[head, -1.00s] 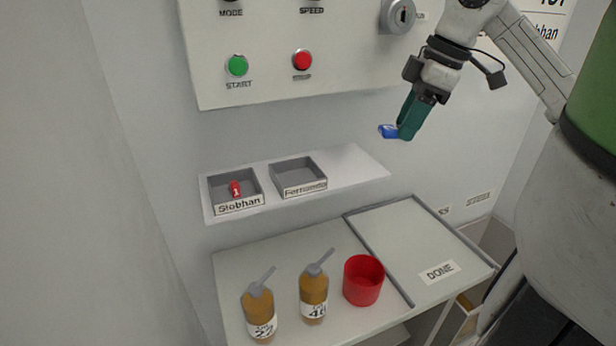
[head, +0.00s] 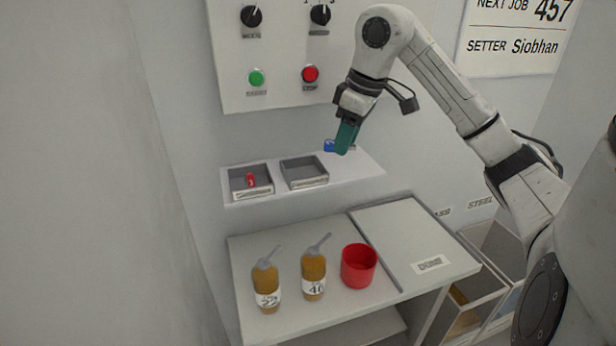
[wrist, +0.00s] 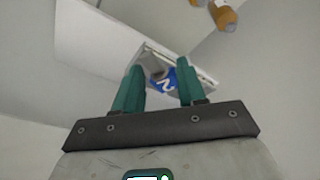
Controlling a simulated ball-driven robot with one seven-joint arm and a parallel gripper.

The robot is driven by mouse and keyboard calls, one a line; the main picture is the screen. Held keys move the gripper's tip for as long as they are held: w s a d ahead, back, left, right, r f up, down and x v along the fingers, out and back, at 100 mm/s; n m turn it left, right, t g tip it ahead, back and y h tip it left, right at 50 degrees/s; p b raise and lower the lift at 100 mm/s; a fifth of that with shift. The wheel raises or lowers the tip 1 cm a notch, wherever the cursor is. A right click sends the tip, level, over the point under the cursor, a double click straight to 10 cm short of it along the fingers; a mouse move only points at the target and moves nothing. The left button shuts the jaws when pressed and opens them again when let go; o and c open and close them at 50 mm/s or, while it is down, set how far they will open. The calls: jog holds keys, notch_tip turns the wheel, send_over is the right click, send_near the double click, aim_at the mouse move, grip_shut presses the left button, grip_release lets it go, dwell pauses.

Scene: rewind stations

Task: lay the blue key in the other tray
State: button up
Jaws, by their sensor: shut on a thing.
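My gripper (head: 345,138) has teal fingers and is shut on the blue key (head: 329,145), holding it above the right part of the wall shelf. In the wrist view the blue key (wrist: 162,83) shows a white 2 between the fingertips. The left tray (head: 237,196) holds a red key (head: 251,181); its label reads Siobhan in the earlier head view. The right tray (head: 305,184), labelled Fernando there, looks empty. The gripper is to the right of and above this tray, apart from it.
The shelf (head: 360,172) has bare room right of the trays. Below, a table holds two amber bottles (head: 266,285) (head: 313,275) and a red cup (head: 358,265). A control panel (head: 285,50) hangs above. A sign (head: 515,35) reads setter Siobhan.

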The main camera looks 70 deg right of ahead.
jog(key=shift+w+d+f+b, duration=0.3)
jog(key=shift+w+f+b, duration=0.4)
jog(key=shift+b, duration=0.5)
jog(key=w+d+f, duration=0.1)
jog(key=w+f, duration=0.1)
jog(key=w+d+f, duration=0.1)
jog(key=w+f, duration=0.1)
jog(key=w, duration=0.1)
jog(key=w+d+f, duration=0.1)
jog(key=w, duration=0.2)
jog(key=shift+d+f, duration=0.35)
jog(key=shift+f, duration=0.05)
jog(key=shift+w+d+f, duration=0.1)
jog(key=shift+w+f, duration=0.1)
jog(key=shift+f, duration=0.15)
jog(key=x, duration=0.3)
jog(key=shift+s+f, duration=0.1)
jog(key=shift+s, duration=0.05)
jog(key=shift+f, duration=0.4)
